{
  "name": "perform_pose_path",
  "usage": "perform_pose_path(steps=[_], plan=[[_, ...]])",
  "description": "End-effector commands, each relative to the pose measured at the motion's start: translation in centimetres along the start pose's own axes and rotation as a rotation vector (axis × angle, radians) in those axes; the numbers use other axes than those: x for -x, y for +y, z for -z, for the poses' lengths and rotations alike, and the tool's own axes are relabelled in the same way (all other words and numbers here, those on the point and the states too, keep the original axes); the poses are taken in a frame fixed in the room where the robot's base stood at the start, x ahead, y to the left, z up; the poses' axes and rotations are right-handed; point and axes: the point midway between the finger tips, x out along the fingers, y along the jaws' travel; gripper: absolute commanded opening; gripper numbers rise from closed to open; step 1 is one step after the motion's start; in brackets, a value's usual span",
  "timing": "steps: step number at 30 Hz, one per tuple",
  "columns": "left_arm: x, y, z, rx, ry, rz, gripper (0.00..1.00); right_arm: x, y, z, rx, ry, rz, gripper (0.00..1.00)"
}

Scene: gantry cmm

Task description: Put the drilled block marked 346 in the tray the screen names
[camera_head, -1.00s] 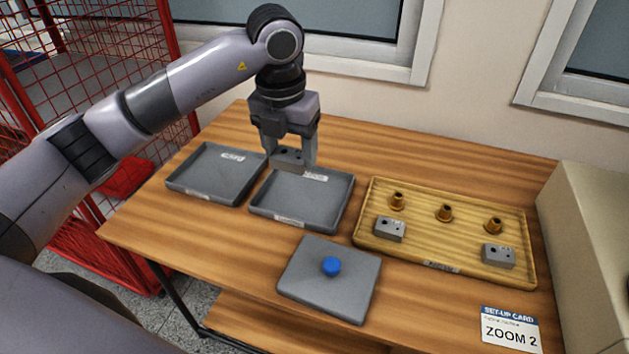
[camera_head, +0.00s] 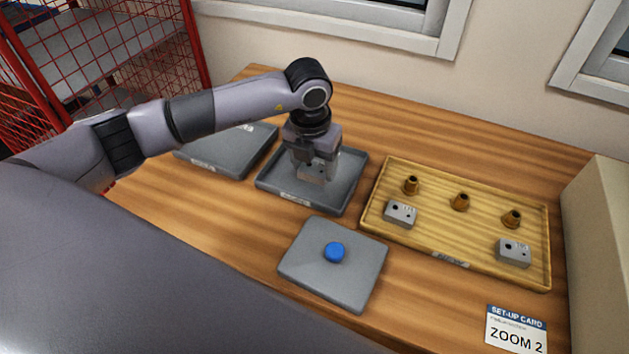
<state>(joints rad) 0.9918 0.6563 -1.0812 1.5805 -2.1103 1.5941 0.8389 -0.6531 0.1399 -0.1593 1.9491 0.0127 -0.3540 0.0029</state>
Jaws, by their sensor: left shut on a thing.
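My left gripper (camera_head: 314,176) is shut on a grey drilled block (camera_head: 315,175). It holds the block low inside the middle grey tray (camera_head: 345,190); I cannot tell whether the block touches the tray floor. The number on the held block is not readable. Another grey tray (camera_head: 225,155) lies to the left, partly behind my arm. Two more drilled blocks, one at the left (camera_head: 400,214) and one at the right (camera_head: 513,253), sit in the wooden tray (camera_head: 450,256); their marks are too small to read. No screen naming a tray is in view. My right gripper is not in view.
The wooden tray also holds three brass bushings (camera_head: 461,202). A grey plate with a blue knob (camera_head: 335,252) lies in front of the middle tray. A set-up card reading ZOOM 2 (camera_head: 516,331) lies at front right. A beige housing (camera_head: 600,250) stands at the right edge.

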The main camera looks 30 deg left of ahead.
Motion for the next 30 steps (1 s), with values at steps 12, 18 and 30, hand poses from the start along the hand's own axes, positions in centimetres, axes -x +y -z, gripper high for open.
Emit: perform_pose_path(steps=[12,18,30], plan=[[-4.5,0.0,0.6,0.001,0.003,0.0,0.29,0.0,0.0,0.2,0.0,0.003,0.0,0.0],[-6.1,0.0,0.7,-0.001,0.0,0.001,0.29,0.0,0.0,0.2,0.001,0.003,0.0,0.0],[-6.3,0.0,0.8,0.0,0.0,0.0,0.89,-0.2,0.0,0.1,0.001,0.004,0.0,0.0]])
